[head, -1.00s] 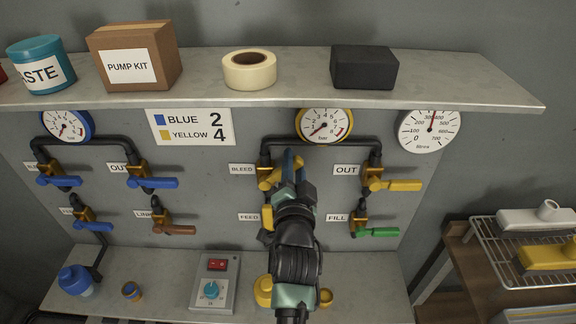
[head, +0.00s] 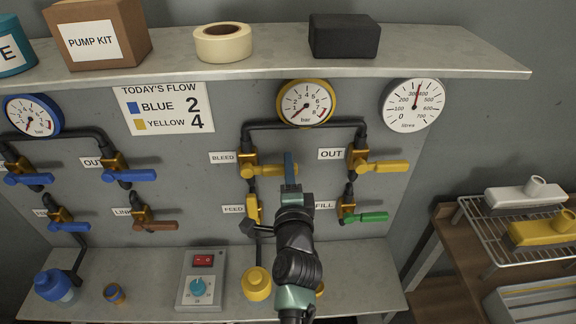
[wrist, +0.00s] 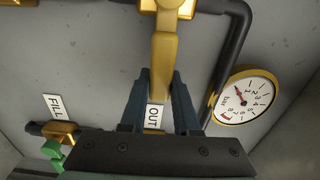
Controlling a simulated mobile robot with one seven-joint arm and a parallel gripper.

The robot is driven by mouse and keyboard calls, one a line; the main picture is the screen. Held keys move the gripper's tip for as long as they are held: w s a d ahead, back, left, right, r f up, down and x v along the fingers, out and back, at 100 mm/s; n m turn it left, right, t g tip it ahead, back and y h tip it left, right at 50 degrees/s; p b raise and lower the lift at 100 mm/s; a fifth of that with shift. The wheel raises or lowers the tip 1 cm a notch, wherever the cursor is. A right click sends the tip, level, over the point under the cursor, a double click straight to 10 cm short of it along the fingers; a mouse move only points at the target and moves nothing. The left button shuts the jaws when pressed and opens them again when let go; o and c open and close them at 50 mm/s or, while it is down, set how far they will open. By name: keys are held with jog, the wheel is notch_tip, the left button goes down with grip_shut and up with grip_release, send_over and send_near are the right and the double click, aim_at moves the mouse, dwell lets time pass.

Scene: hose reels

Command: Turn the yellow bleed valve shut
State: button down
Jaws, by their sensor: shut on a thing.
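The yellow bleed valve (head: 248,165) is on the wall panel beside the BLEED label, below the yellow-rimmed gauge. Its yellow handle (head: 262,171) points right, about level. My gripper (head: 290,166) is at the handle's free end, coming from below and in front. In the wrist view the handle (wrist: 163,58) runs down between my two dark fingers, which are shut on it. The handle's tip is partly hidden by the fingers in the head view.
The yellow OUT valve (head: 380,167) is close on the right, with the green-handled FILL valve (head: 368,216) below it. The FEED valve (head: 253,208) is below the bleed valve. A shelf (head: 450,68) overhangs above. The yellow-rimmed gauge (head: 306,104) reads near zero.

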jog(key=shift+f, duration=0.3)
jog(key=c, duration=0.6)
grip_release()
jog(key=shift+r, duration=0.1)
jog(key=shift+c, duration=0.2)
jog(key=s+p, duration=0.3)
jog(key=s, duration=1)
